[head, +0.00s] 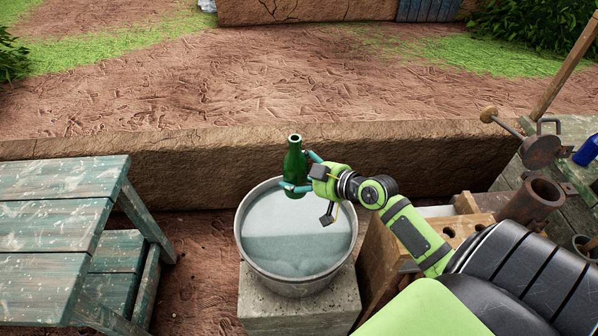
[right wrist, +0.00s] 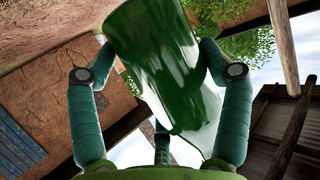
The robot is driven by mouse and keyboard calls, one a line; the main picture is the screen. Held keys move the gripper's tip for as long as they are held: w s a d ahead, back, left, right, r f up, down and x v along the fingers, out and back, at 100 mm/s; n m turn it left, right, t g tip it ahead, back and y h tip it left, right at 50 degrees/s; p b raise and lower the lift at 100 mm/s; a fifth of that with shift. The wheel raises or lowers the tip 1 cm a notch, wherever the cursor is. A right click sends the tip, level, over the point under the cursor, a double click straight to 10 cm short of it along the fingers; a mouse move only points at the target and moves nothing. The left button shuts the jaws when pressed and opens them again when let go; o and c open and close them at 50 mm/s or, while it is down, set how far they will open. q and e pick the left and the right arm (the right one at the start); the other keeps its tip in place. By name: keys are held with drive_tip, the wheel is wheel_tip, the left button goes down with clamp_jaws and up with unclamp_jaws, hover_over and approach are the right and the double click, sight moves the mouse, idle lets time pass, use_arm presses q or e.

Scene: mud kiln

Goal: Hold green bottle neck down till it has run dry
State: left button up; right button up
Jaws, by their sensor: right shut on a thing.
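The green bottle (head: 295,168) is neck up in the head view, its open mouth at the top. It is over the back part of a round metal tub (head: 241,240) holding greyish water (head: 300,225). My right gripper (head: 300,172) comes from the right and is shut on the bottle's body. In the right wrist view the green glass (right wrist: 160,60) fills the space between the fingers of my right gripper (right wrist: 160,95). No liquid is seen running from the mouth. The level inside the bottle cannot be told. My left gripper is out of view.
The tub stands on a concrete block (head: 300,315). A worn green table (head: 50,215) is at left. At right are a wooden block with holes (head: 447,232), a rusty metal cylinder (head: 537,198) and a blue object (head: 587,151). A low mud wall (head: 180,170) runs behind the tub.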

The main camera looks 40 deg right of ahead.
drive_tip(key=m+y+b, duration=0.2)
drive_tip(key=m+b, duration=0.1)
drive_tip(key=shift+d+f, duration=0.1)
drive_tip(key=shift+f, duration=0.2)
drive_tip(key=shift+r+m+g+y+b, duration=0.15)
drive_tip(key=shift+m+g+y+b, duration=0.15)
drive_tip(key=shift+m+y+b, duration=0.5)
drive_tip(key=shift+r+m+p, duration=0.2)
drive_tip(key=shift+m+p, duration=0.1)
drive_tip(key=shift+m, duration=0.1)
drive_tip(key=shift+f+m+b, duration=0.15)
drive_tip(key=shift+m+b, duration=0.15)
drive_tip(key=shift+b, duration=0.1)
drive_tip(key=m+y+b, duration=0.2)
drive_tip(key=shift+f+m, duration=0.15)
drive_tip(key=shift+m, duration=0.25)
drive_tip(key=shift+m+y, duration=0.3)
drive_tip(key=shift+m, duration=0.5)
drive_tip(key=shift+r+m+t, duration=0.2)
drive_tip(key=shift+m+t, duration=0.2)
drive_tip(key=shift+t, duration=0.2)
drive_tip(key=shift+r+y, duration=0.1)
drive_tip(key=shift+y, duration=0.2)
